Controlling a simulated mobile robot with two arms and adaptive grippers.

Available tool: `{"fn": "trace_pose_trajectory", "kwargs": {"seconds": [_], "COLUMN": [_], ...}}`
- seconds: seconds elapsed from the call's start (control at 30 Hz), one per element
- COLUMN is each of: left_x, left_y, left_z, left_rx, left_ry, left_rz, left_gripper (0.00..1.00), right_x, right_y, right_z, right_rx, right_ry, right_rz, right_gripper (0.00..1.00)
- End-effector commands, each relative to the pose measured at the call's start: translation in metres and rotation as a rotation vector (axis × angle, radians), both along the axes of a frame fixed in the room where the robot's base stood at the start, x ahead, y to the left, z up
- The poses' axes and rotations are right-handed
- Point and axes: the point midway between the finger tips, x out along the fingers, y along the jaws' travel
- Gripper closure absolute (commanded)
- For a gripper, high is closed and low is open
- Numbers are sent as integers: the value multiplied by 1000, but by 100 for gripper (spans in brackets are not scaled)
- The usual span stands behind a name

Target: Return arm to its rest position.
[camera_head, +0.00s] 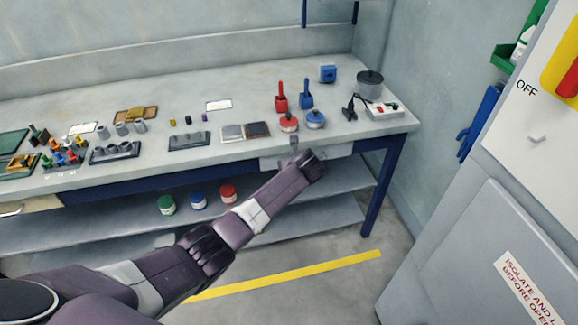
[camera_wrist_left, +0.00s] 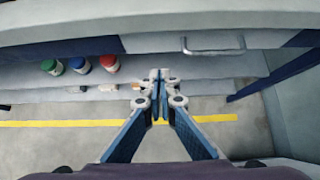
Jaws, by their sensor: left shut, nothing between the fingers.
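My left arm (camera_head: 277,195) reaches in from the lower left in the head view. Its wrist end is just in front of the workbench's front edge, over the lower shelf area. In the left wrist view my left gripper (camera_wrist_left: 159,80) has its fingers together with nothing between them. It points toward the space under the bench top. In the head view the fingers are mostly hidden or too small to make out. My right gripper is in neither view.
The workbench (camera_head: 90,185) holds racks, red and blue tools and a pot (camera_head: 370,84). A drawer handle (camera_wrist_left: 213,52) is near the gripper. Jars (camera_head: 198,200) stand on the lower shelf. A grey cabinet (camera_head: 470,250) stands right. Floor with a yellow line (camera_head: 300,276) is clear.

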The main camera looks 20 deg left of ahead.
Motion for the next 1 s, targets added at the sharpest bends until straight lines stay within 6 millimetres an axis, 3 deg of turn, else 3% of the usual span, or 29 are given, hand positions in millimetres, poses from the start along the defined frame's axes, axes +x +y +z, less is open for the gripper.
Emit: {"fn": "trace_pose_trajectory", "kwargs": {"seconds": [0.4,0.53,0.67,0.77,1.0], "left_x": [-12,-21,-52,-92,-217], "left_y": [-7,-7,-10,-13,-19], "left_z": [13,-8,-71,-136,-273], "left_rx": [1,-40,-179,-331,-664], "left_ry": [1,4,7,5,3], "left_rz": [1,30,140,282,710], "left_gripper": [100,100,100,100,100], "right_x": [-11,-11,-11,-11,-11], "right_y": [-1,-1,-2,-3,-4], "right_z": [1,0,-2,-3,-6], "right_rx": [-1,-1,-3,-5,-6], "right_ry": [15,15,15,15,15], "right_rz": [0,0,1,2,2], "right_gripper": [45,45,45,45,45]}}
